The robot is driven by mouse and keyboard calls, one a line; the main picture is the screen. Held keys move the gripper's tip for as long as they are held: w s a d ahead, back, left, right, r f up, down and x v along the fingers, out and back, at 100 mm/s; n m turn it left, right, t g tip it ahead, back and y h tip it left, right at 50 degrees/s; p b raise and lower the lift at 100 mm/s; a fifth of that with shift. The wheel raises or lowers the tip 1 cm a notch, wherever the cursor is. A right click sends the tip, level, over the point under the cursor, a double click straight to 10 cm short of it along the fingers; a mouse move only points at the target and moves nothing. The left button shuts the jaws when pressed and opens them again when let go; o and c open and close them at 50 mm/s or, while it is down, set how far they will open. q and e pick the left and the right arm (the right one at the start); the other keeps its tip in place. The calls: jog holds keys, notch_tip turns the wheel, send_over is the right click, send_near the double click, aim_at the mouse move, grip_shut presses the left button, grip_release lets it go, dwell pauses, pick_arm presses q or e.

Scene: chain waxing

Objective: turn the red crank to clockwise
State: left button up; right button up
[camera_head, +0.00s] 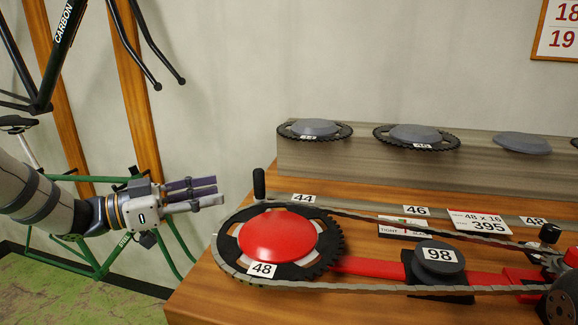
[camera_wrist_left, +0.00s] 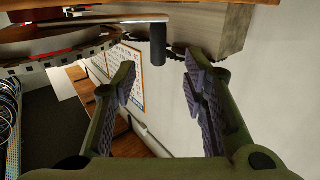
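The large chainring (camera_head: 332,243) with a red domed centre (camera_head: 277,236) and a 48 label lies flat at the left end of the wooden bench. A black upright handle (camera_head: 259,184) stands at its back left edge. In the wrist view the handle (camera_wrist_left: 158,45) shows between the lines of the fingers, past their tips, touching neither. My left gripper (camera_head: 205,193) is left of the handle, pointing right. Its padded fingers (camera_wrist_left: 160,85) are spread apart and empty. My right gripper is not in view.
A chain (camera_head: 400,288) runs from the chainring to a small sprocket at the right. A grey puck marked 98 (camera_head: 439,257) and a red bar (camera_head: 370,267) lie between. A raised ledge (camera_head: 365,164) carries more chainrings behind. A bicycle frame (camera_head: 58,50) hangs at the left.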

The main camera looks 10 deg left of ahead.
aim_at(260, 197)
pick_arm(q)
jog(key=x, duration=0.4)
jog(key=b+x, duration=0.1)
jog(key=x, duration=0.4)
jog(key=shift+w+d+r, duration=0.15)
jog(key=shift+d+r, duration=0.05)
jog(key=shift+d, duration=0.1)
jog(key=shift+w+d+r, duration=0.1)
jog(key=shift+w+d, duration=0.2)
jog(key=shift+d, duration=0.15)
grip_shut()
jog(key=shift+a, duration=0.1)
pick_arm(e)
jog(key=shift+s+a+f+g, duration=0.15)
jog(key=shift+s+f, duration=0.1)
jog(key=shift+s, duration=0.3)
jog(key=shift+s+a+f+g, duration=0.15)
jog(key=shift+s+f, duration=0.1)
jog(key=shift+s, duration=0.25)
